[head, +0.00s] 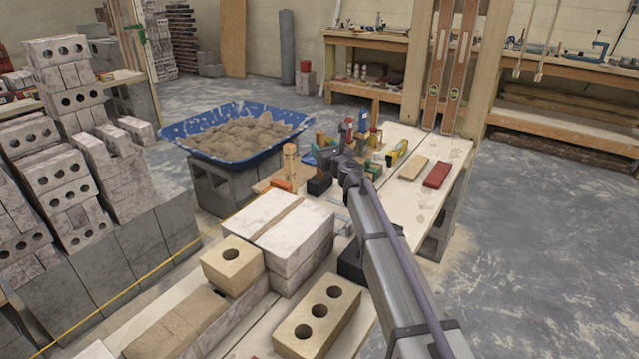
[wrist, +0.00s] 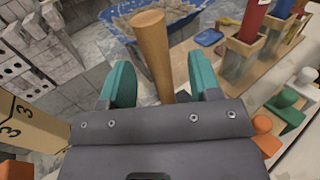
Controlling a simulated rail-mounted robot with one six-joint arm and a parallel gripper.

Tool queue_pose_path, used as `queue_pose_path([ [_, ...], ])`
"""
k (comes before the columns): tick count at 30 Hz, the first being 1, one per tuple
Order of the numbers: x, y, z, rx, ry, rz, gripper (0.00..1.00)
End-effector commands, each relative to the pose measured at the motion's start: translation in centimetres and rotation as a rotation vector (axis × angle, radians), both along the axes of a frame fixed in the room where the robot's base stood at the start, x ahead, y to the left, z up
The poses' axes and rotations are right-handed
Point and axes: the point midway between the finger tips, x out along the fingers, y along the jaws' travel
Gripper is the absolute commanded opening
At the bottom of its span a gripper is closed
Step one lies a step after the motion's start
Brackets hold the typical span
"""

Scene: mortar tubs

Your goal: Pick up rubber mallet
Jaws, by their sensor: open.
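A round wooden handle (wrist: 152,50) stands up in the wrist view, between the two teal fingers of my gripper (wrist: 162,82). The fingers are open, with a gap on each side of the handle at the level I can see. The handle's lower end is hidden behind the gripper body, so no mallet head shows there, and I cannot tell for certain that it is the rubber mallet's. In the head view my gripper (head: 345,163) is small and dark among the tools on the bench; its fingers cannot be made out.
A blue tub of mortar (head: 235,130) stands on grey blocks behind the bench. Wooden holders with coloured handles (wrist: 250,28) and several small tools crowd the right of the wrist view. Stacked bricks (head: 290,225) stand nearer; a red block (head: 437,175) lies on the bench's right end.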

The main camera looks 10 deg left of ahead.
Motion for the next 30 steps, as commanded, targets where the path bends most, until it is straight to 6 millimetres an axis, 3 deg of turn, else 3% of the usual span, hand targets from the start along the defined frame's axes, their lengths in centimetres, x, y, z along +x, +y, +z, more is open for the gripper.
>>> queue_pose_path([
  [4,0.7,0.4,0.0,-0.001,0.000,0.000,0.57],
  [11,4.2,2.6,0.1,-0.002,-0.001,-0.001,0.57],
  [18,4.3,2.7,0.1,-0.001,-0.002,-0.001,0.56],
  [30,4.3,2.7,0.1,-0.001,-0.002,0.000,0.18],
])
